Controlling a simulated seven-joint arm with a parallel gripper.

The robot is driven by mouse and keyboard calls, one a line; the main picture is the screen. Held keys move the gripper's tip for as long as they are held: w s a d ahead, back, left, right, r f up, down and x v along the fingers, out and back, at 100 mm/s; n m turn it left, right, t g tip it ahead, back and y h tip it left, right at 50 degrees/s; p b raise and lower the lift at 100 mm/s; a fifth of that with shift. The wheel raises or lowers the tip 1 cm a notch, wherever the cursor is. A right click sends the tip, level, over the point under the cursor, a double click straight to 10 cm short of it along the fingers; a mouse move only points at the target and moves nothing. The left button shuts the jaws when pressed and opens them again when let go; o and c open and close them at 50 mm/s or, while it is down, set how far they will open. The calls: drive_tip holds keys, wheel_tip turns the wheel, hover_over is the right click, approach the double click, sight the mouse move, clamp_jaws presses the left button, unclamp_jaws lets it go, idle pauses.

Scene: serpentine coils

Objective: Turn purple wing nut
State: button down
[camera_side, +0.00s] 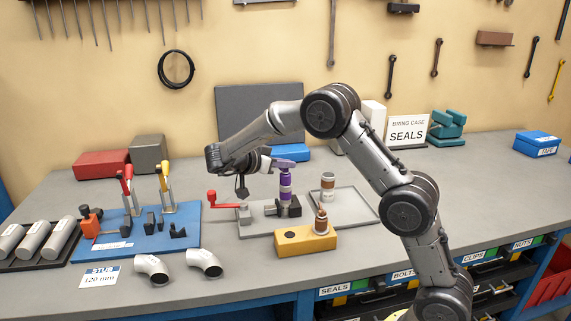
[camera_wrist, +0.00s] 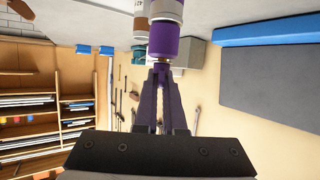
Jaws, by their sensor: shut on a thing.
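The purple wing nut (camera_side: 284,165) is at the top of an upright purple fitting (camera_side: 285,186) with a pale band, standing in a dark clamp (camera_side: 290,207). My gripper (camera_side: 272,162) reaches in from the left at the height of the wing nut and is shut on it. In the wrist view, my gripper (camera_wrist: 161,72) has its dark base at the bottom and narrow purple parts running up to the purple fitting (camera_wrist: 176,45). Where fingers end and wings begin is hard to tell there.
A red-handled crank (camera_side: 222,202) is left of the clamp. A yellow block (camera_side: 306,242) with a brown-capped bottle (camera_side: 321,220) stands in front. A grey tray (camera_side: 350,207) is to the right, and a blue fixture (camera_side: 130,238) with upright levers is at the left.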

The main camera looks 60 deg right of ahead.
drive_tip(key=m+g+y, duration=0.2)
drive_tip(key=m+g, duration=0.2)
drive_tip(key=shift+m+g+y, duration=0.6)
drive_tip(key=shift+m+g, duration=0.4)
drive_tip(key=shift+r, duration=0.15)
drive_tip(key=c, duration=1)
unclamp_jaws()
